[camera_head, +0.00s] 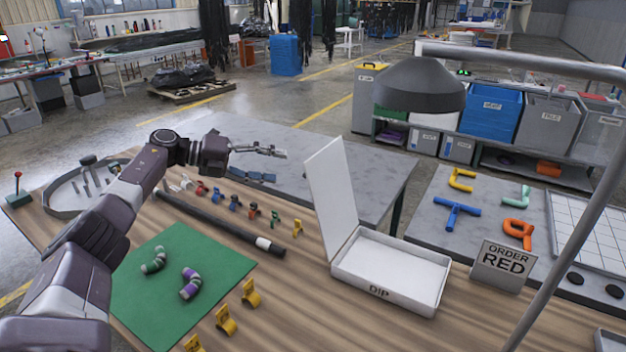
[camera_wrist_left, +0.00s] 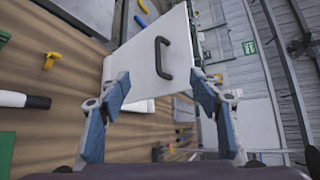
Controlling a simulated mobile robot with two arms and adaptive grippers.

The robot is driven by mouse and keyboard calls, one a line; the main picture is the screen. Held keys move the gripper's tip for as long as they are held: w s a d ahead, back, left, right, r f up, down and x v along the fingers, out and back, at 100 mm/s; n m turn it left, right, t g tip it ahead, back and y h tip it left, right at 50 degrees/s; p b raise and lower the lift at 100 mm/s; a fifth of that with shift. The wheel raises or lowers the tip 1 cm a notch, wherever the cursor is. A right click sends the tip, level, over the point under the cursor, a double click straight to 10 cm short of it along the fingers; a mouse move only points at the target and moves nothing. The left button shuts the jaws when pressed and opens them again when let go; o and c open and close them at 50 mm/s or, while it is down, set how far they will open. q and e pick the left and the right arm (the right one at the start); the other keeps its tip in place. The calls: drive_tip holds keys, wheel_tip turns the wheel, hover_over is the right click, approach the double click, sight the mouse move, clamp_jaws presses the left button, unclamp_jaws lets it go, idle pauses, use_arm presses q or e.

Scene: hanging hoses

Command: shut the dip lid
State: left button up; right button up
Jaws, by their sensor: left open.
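The white dip tray (camera_head: 380,292), marked DIP on its front, sits on the wooden bench. Its lid (camera_head: 331,190) stands up and open from the tray's left side, leaning a little left. In the left wrist view the lid's outer face (camera_wrist_left: 140,62) carries a black handle (camera_wrist_left: 162,58). My left gripper (camera_head: 281,166) is open and empty, to the left of the lid and apart from it in the head view. In the wrist view its two fingers (camera_wrist_left: 160,88) spread on either side of the handle, which lies beyond the tips. My right gripper is not in view.
An ORDER RED sign (camera_head: 504,265) stands right of the tray. A lamp (camera_head: 418,84) on a metal pole (camera_head: 580,215) hangs above. A dark hose (camera_head: 215,220), small coloured clips and a green mat (camera_head: 178,285) with two short hoses lie left of the tray.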

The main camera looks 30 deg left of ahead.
use_arm(q)
drive_tip(key=shift+b+x, duration=0.65)
drive_tip(key=shift+x, duration=4.55)
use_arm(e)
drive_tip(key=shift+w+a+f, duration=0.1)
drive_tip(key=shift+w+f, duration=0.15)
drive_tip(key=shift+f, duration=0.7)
use_arm(q)
drive_tip(key=shift+a+f, duration=0.1)
drive_tip(key=shift+f, duration=0.05)
clamp_jaws()
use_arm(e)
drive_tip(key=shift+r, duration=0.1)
